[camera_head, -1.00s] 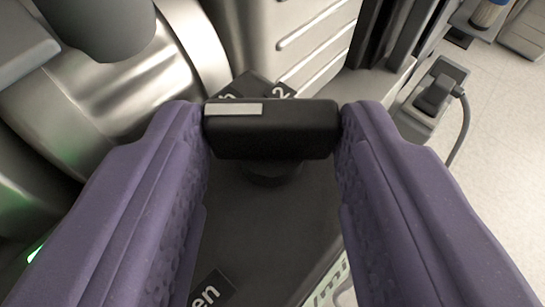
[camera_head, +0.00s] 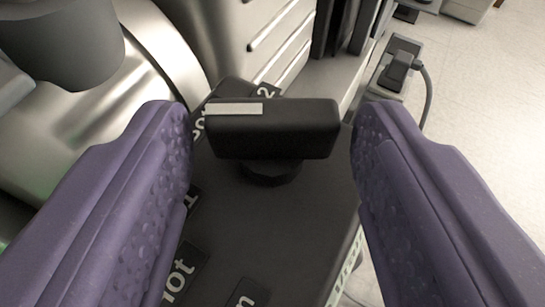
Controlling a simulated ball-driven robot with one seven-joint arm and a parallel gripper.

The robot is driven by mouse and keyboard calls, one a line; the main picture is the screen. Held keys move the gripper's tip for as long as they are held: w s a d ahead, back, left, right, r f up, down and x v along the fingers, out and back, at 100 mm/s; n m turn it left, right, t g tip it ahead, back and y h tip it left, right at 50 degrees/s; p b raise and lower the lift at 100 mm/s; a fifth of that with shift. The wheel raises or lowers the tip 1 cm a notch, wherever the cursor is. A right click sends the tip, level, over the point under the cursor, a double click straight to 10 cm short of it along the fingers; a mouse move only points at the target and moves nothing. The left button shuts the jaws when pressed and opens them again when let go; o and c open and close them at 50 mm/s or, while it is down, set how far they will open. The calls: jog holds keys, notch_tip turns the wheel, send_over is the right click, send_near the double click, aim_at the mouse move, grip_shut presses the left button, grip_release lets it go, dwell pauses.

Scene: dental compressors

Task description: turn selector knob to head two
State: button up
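The selector knob (camera_head: 272,128) is a black bar-shaped handle with a white mark at its upper left end. It stands on a round stem above a dark panel (camera_head: 285,220). A label reading "2" (camera_head: 266,91) shows just behind the knob, partly covered by it. My gripper (camera_head: 272,132) has purple, dimpled fingers, one on each side of the knob. It is open, with a small gap between each finger and the knob's ends. Other labels on the panel are cut off or partly hidden, one ending in "ot" (camera_head: 181,271).
Ribbed metal housing (camera_head: 225,35) and a shiny cylinder (camera_head: 130,110) stand behind and left of the panel. A grey socket box (camera_head: 397,68) with a cable (camera_head: 428,95) lies on the pale floor (camera_head: 490,110) at right.

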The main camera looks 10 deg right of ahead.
jog(key=shift+o, duration=0.7)
